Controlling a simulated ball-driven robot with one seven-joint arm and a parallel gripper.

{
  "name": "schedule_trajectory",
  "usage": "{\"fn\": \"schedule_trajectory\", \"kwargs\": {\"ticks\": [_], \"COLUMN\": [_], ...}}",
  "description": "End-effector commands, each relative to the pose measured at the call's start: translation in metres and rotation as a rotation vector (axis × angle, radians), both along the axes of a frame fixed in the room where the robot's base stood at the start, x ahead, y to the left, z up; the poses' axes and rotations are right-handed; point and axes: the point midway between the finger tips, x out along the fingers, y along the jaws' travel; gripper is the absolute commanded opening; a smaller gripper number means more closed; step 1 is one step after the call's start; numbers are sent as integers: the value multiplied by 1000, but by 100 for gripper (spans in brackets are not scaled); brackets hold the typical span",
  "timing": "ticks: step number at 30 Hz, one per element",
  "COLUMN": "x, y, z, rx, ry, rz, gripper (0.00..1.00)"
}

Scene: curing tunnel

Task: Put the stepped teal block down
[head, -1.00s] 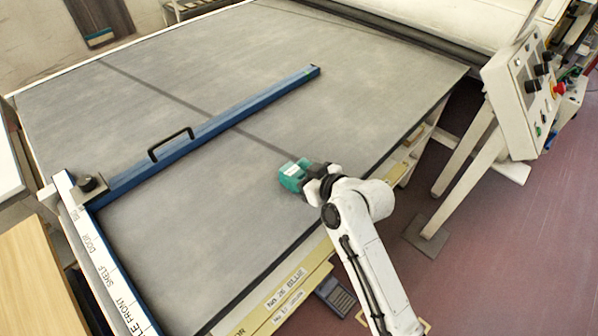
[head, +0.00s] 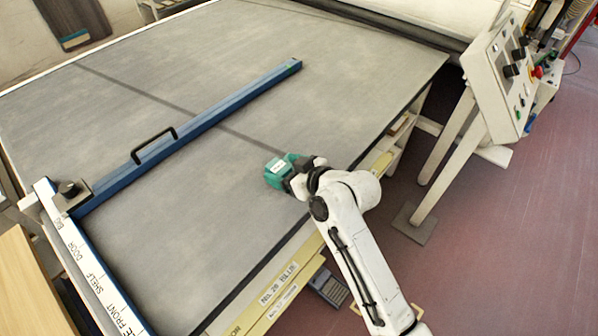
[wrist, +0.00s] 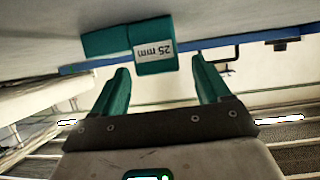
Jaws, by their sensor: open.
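The stepped teal block (head: 277,172) is near the right front edge of the grey table top (head: 200,205). The block also shows in the wrist view (wrist: 108,42), against the grey table surface, with a white label reading 25 mm upside down. My gripper (wrist: 160,64) is open. Its two teal fingers stand apart with nothing between them, and the block lies beyond their tips, somewhat to the left. In the head view my gripper (head: 291,174) is just right of the block and hides part of that side.
A blue straightedge (head: 200,125) with a black handle lies across the table, joined to a white ruler (head: 85,260) at the left. A control panel (head: 500,75) on white legs stands right of the table. Bare table surrounds the block's left side.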

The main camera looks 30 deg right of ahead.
Motion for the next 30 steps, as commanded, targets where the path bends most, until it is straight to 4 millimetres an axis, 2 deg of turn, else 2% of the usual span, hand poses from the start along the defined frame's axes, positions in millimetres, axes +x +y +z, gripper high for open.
{"fn": "schedule_trajectory", "kwargs": {"ticks": [18,23,30], "x": [-91,-101,-105], "y": [-26,-29,-28], "z": [43,49,48], "rx": [1,1,2], "ry": [-1,-1,12], "rz": [-3,-1,0], "gripper": [76,76,76]}}
